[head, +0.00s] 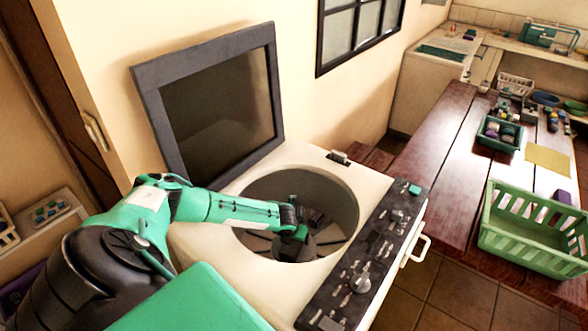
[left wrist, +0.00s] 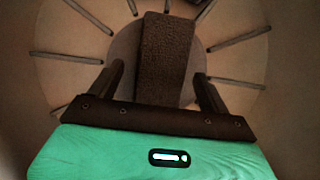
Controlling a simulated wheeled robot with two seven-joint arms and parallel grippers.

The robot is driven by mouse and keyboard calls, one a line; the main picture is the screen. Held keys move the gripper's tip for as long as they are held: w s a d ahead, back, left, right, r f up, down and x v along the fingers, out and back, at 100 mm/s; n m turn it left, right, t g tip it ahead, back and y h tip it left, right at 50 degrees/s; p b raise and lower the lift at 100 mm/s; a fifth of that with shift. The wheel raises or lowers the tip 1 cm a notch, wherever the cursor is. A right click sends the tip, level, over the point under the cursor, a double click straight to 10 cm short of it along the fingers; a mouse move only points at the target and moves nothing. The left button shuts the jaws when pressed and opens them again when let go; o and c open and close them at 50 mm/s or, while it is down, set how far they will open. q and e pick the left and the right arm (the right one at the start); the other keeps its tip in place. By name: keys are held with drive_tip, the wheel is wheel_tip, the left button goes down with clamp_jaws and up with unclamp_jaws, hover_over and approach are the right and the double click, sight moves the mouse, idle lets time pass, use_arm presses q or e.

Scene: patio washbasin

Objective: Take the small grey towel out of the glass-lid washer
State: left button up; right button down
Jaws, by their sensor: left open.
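The washer (head: 205,237) stands in the middle of the head view with its dark-framed glass lid (head: 222,100) raised. My left gripper (head: 297,236) reaches down into its round drum (head: 340,193). In the left wrist view, a textured grey-brown folded cloth (left wrist: 165,48), which looks like the small grey towel, lies on the drum floor. It extends between the two spread fingers of my left gripper (left wrist: 159,74). The gripper is open; whether the fingers touch the cloth, I cannot tell. My right gripper is out of view.
The control panel (head: 360,275) edges the washer's right side. A wooden table (head: 437,140) at the right holds a green basket (head: 520,238) and a small dark green crate (head: 490,143). The raised lid stands behind my left arm. The drum wall surrounds the gripper.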

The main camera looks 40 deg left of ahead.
use_arm(q)
drive_tip(key=shift+x, duration=1.4)
drive_tip(key=shift+s, duration=0.1)
drive_tip(key=shift+f, duration=0.3)
drive_tip(key=c, duration=1.1)
